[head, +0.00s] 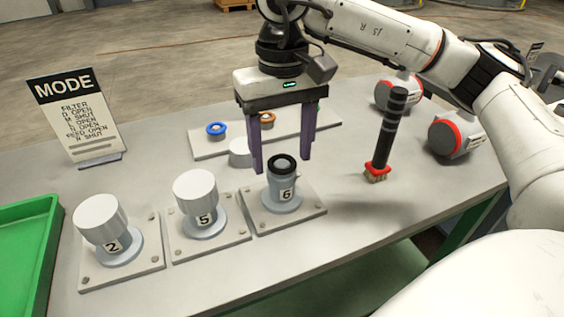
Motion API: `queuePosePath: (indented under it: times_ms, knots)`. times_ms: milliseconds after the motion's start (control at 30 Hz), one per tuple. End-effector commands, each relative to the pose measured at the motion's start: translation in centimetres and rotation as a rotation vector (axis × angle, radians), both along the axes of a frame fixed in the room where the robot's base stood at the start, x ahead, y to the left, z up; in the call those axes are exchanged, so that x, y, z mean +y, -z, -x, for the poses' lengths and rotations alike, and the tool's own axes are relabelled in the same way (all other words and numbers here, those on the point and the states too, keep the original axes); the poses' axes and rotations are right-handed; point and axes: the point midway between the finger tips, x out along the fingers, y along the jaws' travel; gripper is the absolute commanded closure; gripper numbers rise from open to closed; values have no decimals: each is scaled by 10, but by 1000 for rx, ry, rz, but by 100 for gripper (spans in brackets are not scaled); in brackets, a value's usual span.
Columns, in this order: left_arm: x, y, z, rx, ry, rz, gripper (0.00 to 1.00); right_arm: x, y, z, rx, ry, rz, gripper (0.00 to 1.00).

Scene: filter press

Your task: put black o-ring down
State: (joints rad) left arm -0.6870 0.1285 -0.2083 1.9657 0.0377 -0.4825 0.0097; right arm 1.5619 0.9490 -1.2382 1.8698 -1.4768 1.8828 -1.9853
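The black o-ring (283,164) sits at the top of the grey post numbered 6 (284,190), which stands upright on a square plate. My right gripper (283,162) comes down from above, with its two purple fingers spread wide apart. Its fingertips are near the level of the post's top, one on each side of it. I see a gap between each finger and the o-ring, and nothing is held. My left gripper is not in view.
White-capped posts 2 (103,222) and 5 (198,199) stand to the left. A white cap (240,152) is behind post 6. A black-handled brush (386,138) stands right. A green tray (24,216) is far left.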

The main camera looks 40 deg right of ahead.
Motion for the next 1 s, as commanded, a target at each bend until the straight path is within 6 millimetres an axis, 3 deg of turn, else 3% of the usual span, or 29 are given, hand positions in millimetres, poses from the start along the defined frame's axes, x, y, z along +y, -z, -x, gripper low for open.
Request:
queuePosePath:
  times_ms: [33,233,633,1000]
  knots:
    - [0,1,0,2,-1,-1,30,0,0,0,0,0,0,50]
    - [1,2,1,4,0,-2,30,0,0,0,0,0,0,81]
    - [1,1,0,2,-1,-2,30,0,-8,-1,-2,1,-1,85]
    - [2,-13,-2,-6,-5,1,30,0,-82,-1,-5,1,0,85]
